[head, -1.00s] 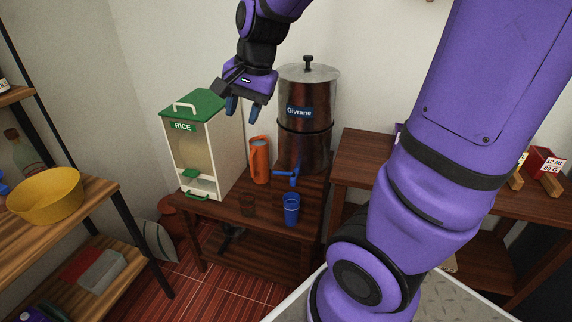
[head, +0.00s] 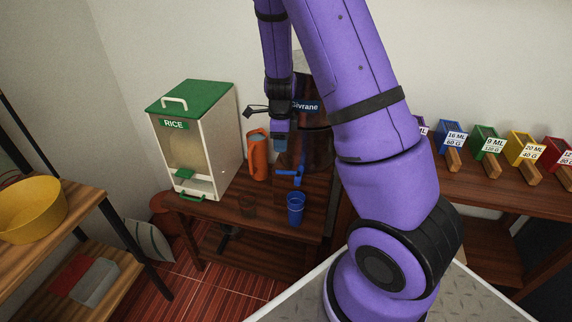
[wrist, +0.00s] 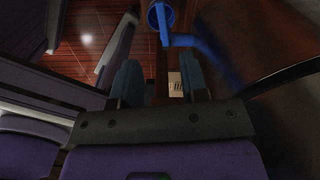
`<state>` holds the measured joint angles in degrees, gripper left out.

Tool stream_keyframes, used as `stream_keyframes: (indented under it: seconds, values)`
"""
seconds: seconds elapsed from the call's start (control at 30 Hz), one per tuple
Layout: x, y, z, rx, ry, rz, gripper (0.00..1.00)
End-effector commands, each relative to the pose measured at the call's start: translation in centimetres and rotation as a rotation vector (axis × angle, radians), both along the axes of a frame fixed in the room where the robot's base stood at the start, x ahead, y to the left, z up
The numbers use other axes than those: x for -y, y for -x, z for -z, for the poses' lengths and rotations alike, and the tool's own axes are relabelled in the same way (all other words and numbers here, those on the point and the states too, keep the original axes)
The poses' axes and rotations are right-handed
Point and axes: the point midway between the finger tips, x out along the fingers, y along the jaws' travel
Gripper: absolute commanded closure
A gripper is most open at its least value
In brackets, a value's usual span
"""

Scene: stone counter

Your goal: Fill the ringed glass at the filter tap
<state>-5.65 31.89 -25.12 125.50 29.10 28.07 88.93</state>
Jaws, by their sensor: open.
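A blue cup (head: 296,209) stands upright on the small wooden table. I cannot make out a ring marking on either. My gripper (head: 280,146) points down in front of the filter, above the tap, open and empty. In the wrist view, the blue tap (wrist: 203,47) shows just beyond my open fingers (wrist: 162,82). A round blue shape there, likely the cup (wrist: 160,14), is at the top edge.
A rice dispenser (head: 192,140) and an orange jug (head: 258,155) stand left of the filter. A shelf with a yellow bowl (head: 32,208) is at far left. Coloured labelled scoops (head: 487,150) line the right table. My arm hides part of the filter.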

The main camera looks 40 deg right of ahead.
Motion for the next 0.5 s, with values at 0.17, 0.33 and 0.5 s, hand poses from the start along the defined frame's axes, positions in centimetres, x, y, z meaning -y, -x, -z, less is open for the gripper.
stream_keyframes:
  seconds: [0.17,0.33,0.5]
  values:
    - [0.3,0.0,1.2,-0.005,0.005,0.021,0.60]
    - [0.2,0.1,3.7,-0.007,0.003,0.020,0.60]
    - [0.3,0.0,6.8,-0.007,0.003,0.020,0.60]
